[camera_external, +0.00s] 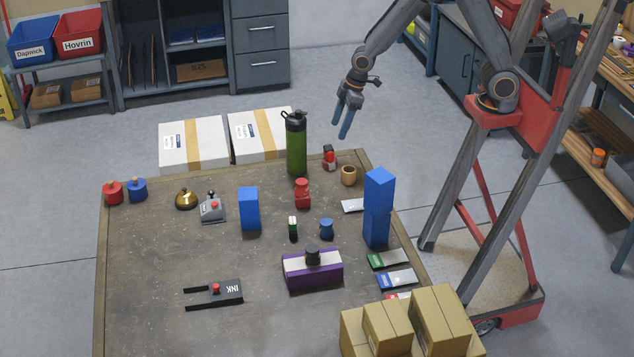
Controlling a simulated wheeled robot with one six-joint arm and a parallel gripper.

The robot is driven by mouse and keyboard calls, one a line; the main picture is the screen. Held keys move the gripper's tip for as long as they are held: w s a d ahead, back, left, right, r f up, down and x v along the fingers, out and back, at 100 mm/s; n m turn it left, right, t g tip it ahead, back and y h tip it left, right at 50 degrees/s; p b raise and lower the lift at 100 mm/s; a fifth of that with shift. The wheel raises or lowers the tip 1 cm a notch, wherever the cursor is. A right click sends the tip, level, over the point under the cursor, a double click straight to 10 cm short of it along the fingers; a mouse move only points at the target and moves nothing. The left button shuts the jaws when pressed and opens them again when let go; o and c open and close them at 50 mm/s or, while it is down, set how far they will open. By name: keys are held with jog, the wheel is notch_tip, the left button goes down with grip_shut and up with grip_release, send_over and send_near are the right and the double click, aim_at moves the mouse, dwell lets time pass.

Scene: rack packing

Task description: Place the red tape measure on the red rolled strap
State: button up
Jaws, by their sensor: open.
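My gripper (342,130) is open and empty, its blue fingers pointing down, raised near the far edge of the table. A small red and dark object (329,157), possibly the red tape measure, stands at the far edge beside the green bottle. A red, waisted object (303,193) stands nearer, in front of the bottle; I cannot tell whether it is the red rolled strap. A red round piece with a wooden knob (113,193) sits at the table's far left. The items are too small to name surely. My gripper touches none of them.
The green bottle (297,145) and the tall blue block stack (378,207) rise high. Another blue block (249,209), a purple box (313,271) and a wooden cup (349,175) stand on the table (150,275). Cardboard boxes (440,315) crowd the near right corner.

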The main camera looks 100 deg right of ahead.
jog(key=s+a+g, duration=0.1)
jog(key=s+a, duration=0.4)
jog(key=s, duration=0.5)
jog(key=s+a+r+g, duration=0.1)
jog(key=s+a, duration=0.5)
jog(key=s, duration=0.3)
jog(key=shift+s+a, duration=0.3)
jog(key=shift+s, duration=0.05)
